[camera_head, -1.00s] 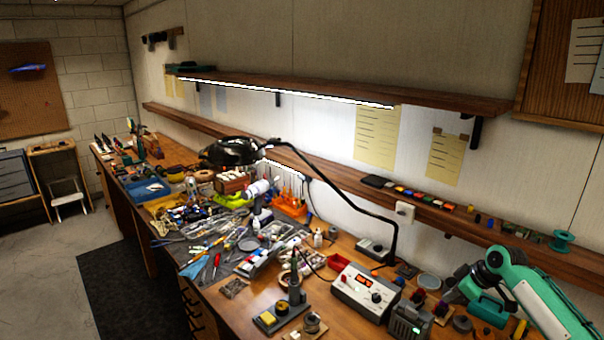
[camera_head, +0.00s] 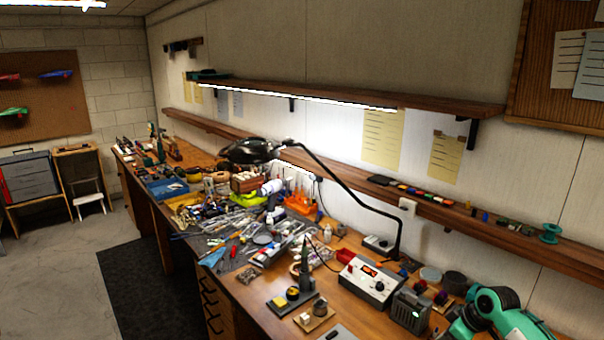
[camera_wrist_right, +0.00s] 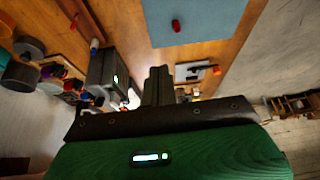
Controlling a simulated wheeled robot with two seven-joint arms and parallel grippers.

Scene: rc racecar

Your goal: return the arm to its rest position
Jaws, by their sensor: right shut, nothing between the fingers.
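My right arm, green and white, shows at the lower right corner of the head view; its gripper cannot be made out there. In the right wrist view my right gripper (camera_wrist_right: 158,86) is seen from behind its green and black housing. Its dark fingers are together, with nothing between them. They appear above the workbench (camera_head: 255,318), clear of the things around them. My left arm and gripper are not in view.
A soldering station (camera_head: 367,283) and a dark box with a green light (camera_head: 410,312) stand near my right arm. A lamp (camera_head: 250,150) arches over the cluttered bench. A shelf (camera_head: 480,210) runs along the wall. A blue sheet (camera_wrist_right: 190,18) bears a red piece (camera_wrist_right: 176,25).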

